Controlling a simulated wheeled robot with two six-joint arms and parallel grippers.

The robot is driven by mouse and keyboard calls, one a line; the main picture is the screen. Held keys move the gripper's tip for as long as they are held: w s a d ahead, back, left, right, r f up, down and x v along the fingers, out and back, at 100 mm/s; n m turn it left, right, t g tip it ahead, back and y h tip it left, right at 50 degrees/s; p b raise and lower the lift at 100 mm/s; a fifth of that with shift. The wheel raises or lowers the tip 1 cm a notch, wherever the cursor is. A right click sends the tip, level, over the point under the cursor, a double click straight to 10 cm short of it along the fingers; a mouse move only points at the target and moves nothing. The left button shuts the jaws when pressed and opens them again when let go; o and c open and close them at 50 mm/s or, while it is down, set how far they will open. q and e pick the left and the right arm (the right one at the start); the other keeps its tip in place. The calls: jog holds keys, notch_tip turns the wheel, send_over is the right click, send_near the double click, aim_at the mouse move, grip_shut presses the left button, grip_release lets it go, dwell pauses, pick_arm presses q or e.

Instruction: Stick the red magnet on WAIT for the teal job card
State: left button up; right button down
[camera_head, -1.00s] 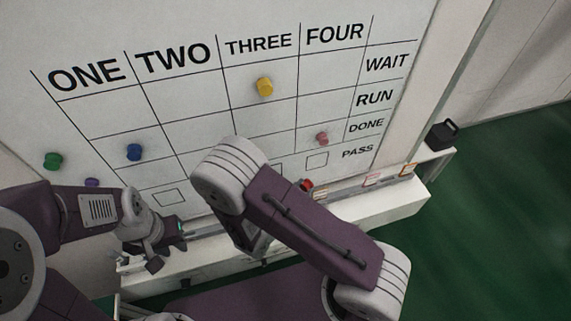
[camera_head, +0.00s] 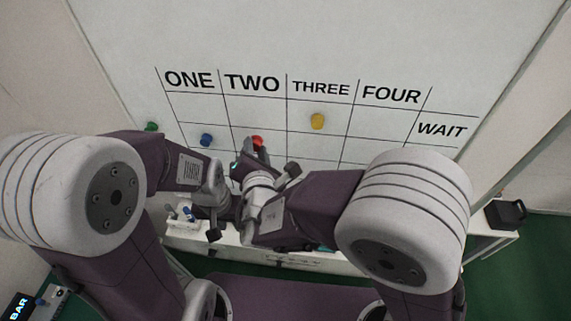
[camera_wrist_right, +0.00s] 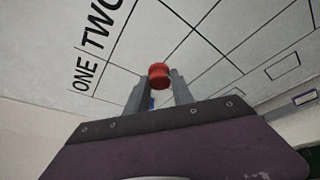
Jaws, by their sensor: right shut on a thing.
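The red magnet (camera_head: 257,141) is held at the tips of my right gripper (camera_head: 256,150), in front of the board's TWO column. In the right wrist view the red magnet (camera_wrist_right: 159,75) sits between the two grey fingers of my right gripper (camera_wrist_right: 157,84). I cannot tell whether it touches the board. The whiteboard (camera_head: 330,45) has columns ONE to FOUR, and the WAIT row label (camera_head: 442,130) is at the right. The lower row labels are hidden behind my right arm. My left gripper (camera_head: 224,224) is lower, near the ledge; its jaws are unclear. I cannot make out the teal job card.
A yellow magnet (camera_head: 317,121) is under THREE, a blue magnet (camera_head: 206,140) under ONE, and a green magnet (camera_head: 151,127) left of the grid. A ledge (camera_head: 195,243) runs below the board. A black container (camera_head: 506,214) stands at its right end. My arms are close together.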

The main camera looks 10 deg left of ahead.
jog(key=shift+w+a+r+y+p, duration=0.2)
jog(key=shift+w+a+r, duration=0.2)
jog(key=shift+w, duration=0.15)
jog(key=shift+w+a+r+y+p, duration=0.1)
jog(key=shift+w+a+r+p, duration=0.05)
jog(key=shift+w+a+r, duration=0.3)
jog(key=shift+w+f, duration=0.2)
jog(key=shift+w, duration=3.05)
pick_arm(q)
jog(key=shift+w+a+r, duration=0.15)
jog(key=shift+a+r, duration=0.15)
jog(key=shift+a, duration=0.1)
pick_arm(e)
jog(key=shift+d, duration=0.1)
